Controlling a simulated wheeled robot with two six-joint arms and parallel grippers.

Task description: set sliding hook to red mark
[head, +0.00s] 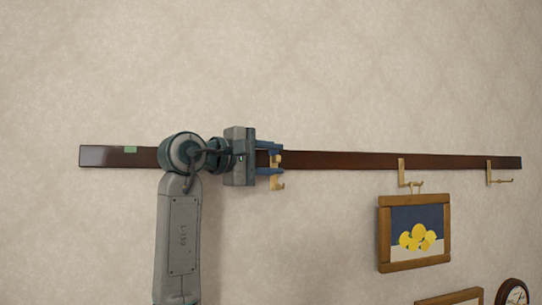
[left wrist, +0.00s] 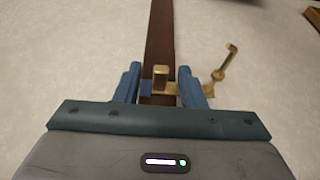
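A dark brown rail (head: 335,160) runs across the wall. A brass sliding hook (head: 278,186) sits on it near the middle, partly hidden by my left gripper (head: 279,158). In the left wrist view, the hook's upright brass tab (left wrist: 160,77) stands between the blue fingers of my left gripper (left wrist: 160,82), with gaps visible on both sides. The gripper is open around the tab. The hook's arm (left wrist: 222,72) sticks out to the right there. A green mark (head: 130,149) is on the rail's left part. I cannot make out a red mark. My right gripper is not in view.
Two more brass hooks (head: 402,172) (head: 490,172) are on the rail to the right. A framed lemon picture (head: 386,235) hangs under the nearer one. Another frame (head: 462,297) and a round clock (head: 513,295) are at lower right. The rail right of the gripper is clear up to the nearer hook.

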